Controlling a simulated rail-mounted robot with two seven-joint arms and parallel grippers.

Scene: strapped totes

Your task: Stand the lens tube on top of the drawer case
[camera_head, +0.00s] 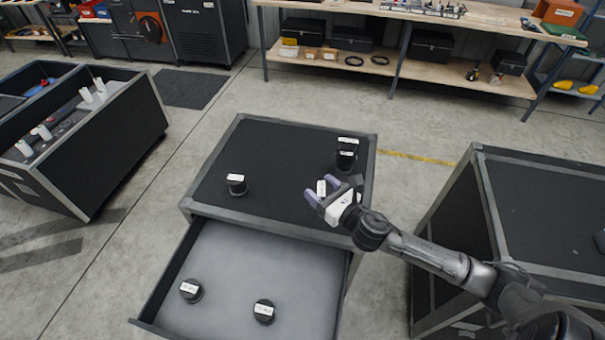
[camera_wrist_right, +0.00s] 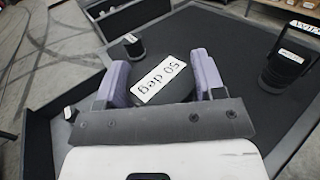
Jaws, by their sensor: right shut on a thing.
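The lens tube (camera_head: 321,187) is a dark round piece with a white label, which reads "50 deg" in the right wrist view (camera_wrist_right: 165,82). My right gripper (camera_head: 322,190) is shut on it, one lilac finger on each side, above the right front part of the drawer case (camera_head: 270,150). The tube's lower end is hidden, so I cannot tell whether it touches the black top. A short black cylinder (camera_head: 236,186) stands on the left of the top and a taller one (camera_head: 346,155) at the back right. My left gripper is out of view.
The case's drawer (camera_head: 235,270) is pulled open, with two black cylinders (camera_head: 191,291) (camera_head: 264,312) inside. An open divided case (camera_head: 100,140) stands at left and another black case (camera_head: 550,205) at right. The middle of the case top is clear.

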